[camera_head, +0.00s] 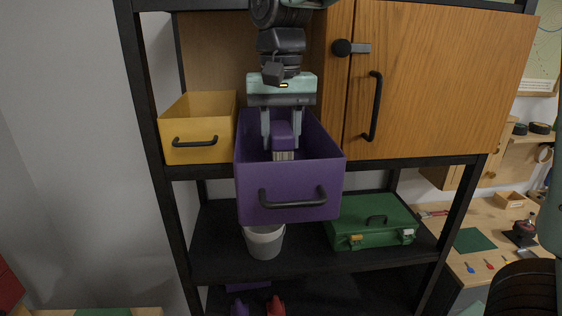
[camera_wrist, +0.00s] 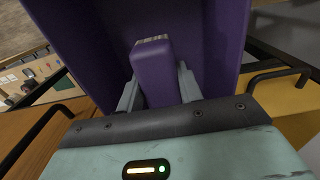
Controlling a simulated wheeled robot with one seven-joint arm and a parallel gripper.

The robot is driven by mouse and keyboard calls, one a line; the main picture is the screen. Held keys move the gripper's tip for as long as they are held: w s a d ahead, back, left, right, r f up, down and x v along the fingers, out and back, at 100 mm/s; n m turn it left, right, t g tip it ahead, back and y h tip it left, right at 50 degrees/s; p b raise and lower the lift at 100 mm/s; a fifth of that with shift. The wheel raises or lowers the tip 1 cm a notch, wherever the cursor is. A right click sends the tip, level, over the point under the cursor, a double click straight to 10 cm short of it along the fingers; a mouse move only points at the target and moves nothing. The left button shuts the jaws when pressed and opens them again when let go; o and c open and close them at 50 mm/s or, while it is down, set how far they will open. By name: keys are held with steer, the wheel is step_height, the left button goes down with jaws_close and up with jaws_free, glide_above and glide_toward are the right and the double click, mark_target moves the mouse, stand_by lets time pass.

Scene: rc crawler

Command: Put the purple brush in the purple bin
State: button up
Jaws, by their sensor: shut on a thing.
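The purple brush (camera_head: 282,136) is held between the fingers of my gripper (camera_head: 281,128), with its pale bristle end pointing down in the head view. The purple bin (camera_head: 290,172) is an open drawer-like box with a dark handle, sticking out from the shelf. The brush and my fingertips are over or inside the bin's opening, in front of its back part. In the wrist view the brush (camera_wrist: 156,72) sits between both fingers (camera_wrist: 158,88), and the bin's purple walls (camera_wrist: 95,40) surround it. I cannot tell whether the brush touches the bin's floor.
A yellow bin (camera_head: 200,150) stands left of the purple bin. A closed wooden cabinet door (camera_head: 430,80) with a dark handle is to the right. A white bucket (camera_head: 264,243) and a green case (camera_head: 372,225) are on the shelf below.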

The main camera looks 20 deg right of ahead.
mark_target(281, 127)
steer(key=shift+f+p, duration=0.7)
steer(key=shift+f, duration=1.95)
steer(key=shift+f, duration=0.2)
steer(key=o, duration=1.1)
steer(key=shift+r, duration=0.1)
step_height(281, 127, up, 12)
steer(key=b, duration=0.2)
steer(key=shift+r+b, duration=0.15)
steer(key=shift+b, duration=0.25)
